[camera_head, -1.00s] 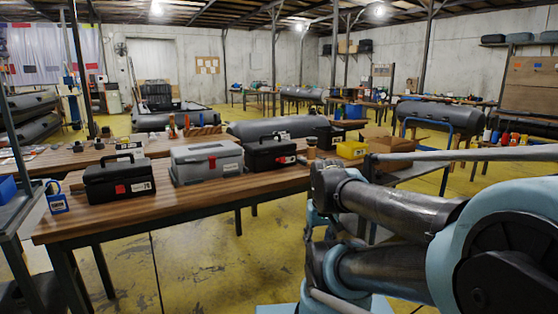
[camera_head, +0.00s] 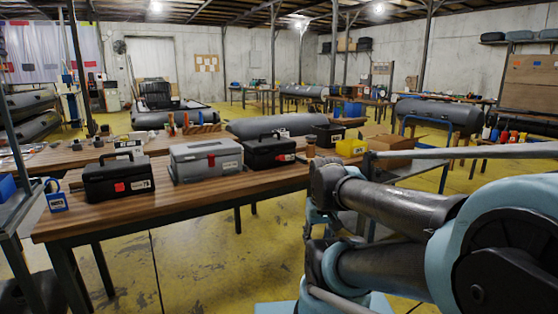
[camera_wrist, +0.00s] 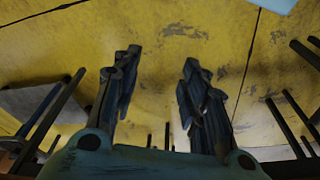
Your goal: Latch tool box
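Three tool boxes stand in a row on the wooden table in the head view. The left one is a black tool box (camera_head: 105,186) with a red latch. The middle one is a grey tool box (camera_head: 190,168) with a red latch (camera_head: 211,161) on its front. The right one is a black tool box (camera_head: 262,158) with a red latch. All lids look down; I cannot tell how each latch sits. My gripper (camera_wrist: 160,88) is open and empty in the wrist view, its two dark fingers apart above the yellow floor. The head view does not clearly show it.
The wooden table (camera_head: 150,214) has a bare front strip. A blue padlock-shaped item (camera_head: 57,202) stands at its left end. To the right are a yellow bin (camera_head: 351,147) and a cardboard box (camera_head: 391,142). Yellow floor (camera_head: 210,262) is open before the table.

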